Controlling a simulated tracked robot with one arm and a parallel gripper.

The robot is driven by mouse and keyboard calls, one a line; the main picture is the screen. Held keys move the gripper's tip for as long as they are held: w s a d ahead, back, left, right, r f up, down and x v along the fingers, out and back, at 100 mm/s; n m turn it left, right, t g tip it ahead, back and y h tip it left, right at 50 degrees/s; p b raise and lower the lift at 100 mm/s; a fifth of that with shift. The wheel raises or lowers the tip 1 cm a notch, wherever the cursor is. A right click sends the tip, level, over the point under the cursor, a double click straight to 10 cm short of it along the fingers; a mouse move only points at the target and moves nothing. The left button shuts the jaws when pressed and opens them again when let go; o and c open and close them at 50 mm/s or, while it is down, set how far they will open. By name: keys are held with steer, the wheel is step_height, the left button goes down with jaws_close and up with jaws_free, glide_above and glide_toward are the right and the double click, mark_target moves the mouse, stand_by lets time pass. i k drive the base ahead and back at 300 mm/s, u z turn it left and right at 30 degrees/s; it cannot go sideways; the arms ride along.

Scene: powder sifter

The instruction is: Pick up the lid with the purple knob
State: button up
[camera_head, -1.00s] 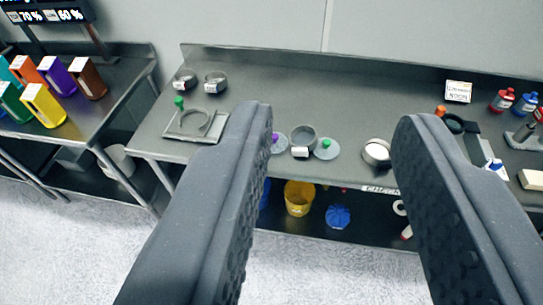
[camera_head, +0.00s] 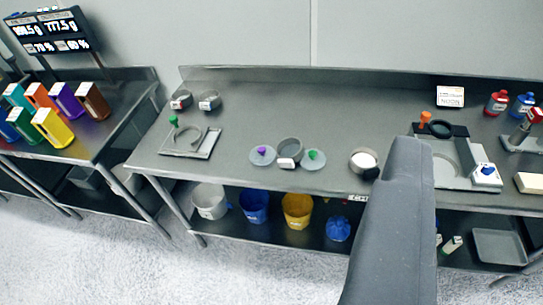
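The lid with the purple knob (camera_head: 257,159) lies on the metal workbench (camera_head: 225,170), near its front edge. It is a round, grey-blue disc with a small purple knob on top. A dark round sieve cup (camera_head: 289,150) with a white label stands just right of it, and a grey lid with a green knob (camera_head: 318,164) lies beyond that. My gripper (camera_head: 405,150) shows as one dark finger shape at the lower right, clear of the purple-knobbed lid and well to its right in the picture. A second finger cannot be made out, so its opening is unclear.
A bowl of white powder (camera_head: 362,165) stands right of the lids. A grey plate with a ring and green knob (camera_head: 205,150) lies to the left. Buckets, such as a yellow one (camera_head: 298,211), stand on the lower shelf.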

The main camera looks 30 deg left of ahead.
mark_target(261, 155)
steer(key=z, duration=0.05)
steer(key=i, duration=1)
steer(key=u, duration=0.05)
